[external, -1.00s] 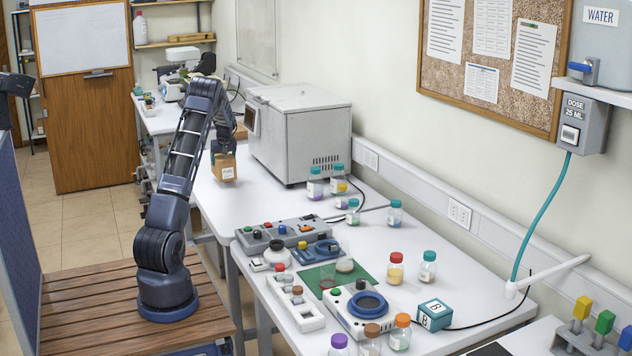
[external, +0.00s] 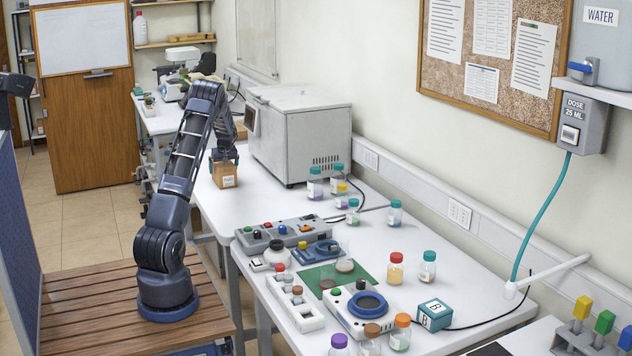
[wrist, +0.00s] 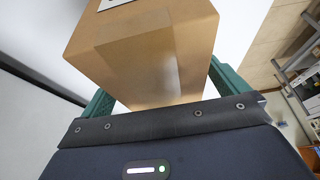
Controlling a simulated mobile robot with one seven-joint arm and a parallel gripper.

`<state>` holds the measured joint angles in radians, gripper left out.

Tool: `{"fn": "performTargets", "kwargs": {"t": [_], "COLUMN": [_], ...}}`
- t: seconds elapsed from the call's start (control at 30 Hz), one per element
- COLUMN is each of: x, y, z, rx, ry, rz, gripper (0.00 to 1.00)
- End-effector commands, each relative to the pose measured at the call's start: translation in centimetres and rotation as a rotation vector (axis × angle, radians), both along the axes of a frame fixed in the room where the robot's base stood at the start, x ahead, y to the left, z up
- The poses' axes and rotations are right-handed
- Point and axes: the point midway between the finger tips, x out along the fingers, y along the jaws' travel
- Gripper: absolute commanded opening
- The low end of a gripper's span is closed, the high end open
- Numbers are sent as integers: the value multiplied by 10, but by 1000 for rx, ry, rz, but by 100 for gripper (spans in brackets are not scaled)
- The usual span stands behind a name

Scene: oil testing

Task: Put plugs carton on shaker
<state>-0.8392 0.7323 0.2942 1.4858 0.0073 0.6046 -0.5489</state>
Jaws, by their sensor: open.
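A brown carton (external: 224,175) with a white label stands near the left edge of the far white table, left of the big grey box-shaped machine. My gripper (external: 223,155) is directly above and around its top. In the wrist view the carton (wrist: 150,55) fills the middle, with green fingers on both sides, and the gripper is open. A grey device with a blue ring (external: 368,305) and a blue device with a yellow knob (external: 316,252) are on the near table; I cannot tell which is the shaker.
The grey machine (external: 298,135) stands right of the carton. Several capped bottles (external: 338,180) stand between it and the near devices. A control box with coloured knobs (external: 290,232) and a green mat (external: 312,276) lie on the near table. White table between carton and control box is clear.

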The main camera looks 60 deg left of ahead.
Motion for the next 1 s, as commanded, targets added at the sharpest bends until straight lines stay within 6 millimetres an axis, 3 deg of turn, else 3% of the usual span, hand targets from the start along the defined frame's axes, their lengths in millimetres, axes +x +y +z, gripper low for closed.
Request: {"fn": "performTargets", "kwargs": {"t": [0.23, 0.7, 1.0], "x": [0, 0, 0], "y": [-3, -36, -46], "z": [12, 90, 113], "rx": [1, 1, 0], "ry": [-1, -1, 0], "rz": [0, 0, -1], "gripper": [99, 99, 99]}}
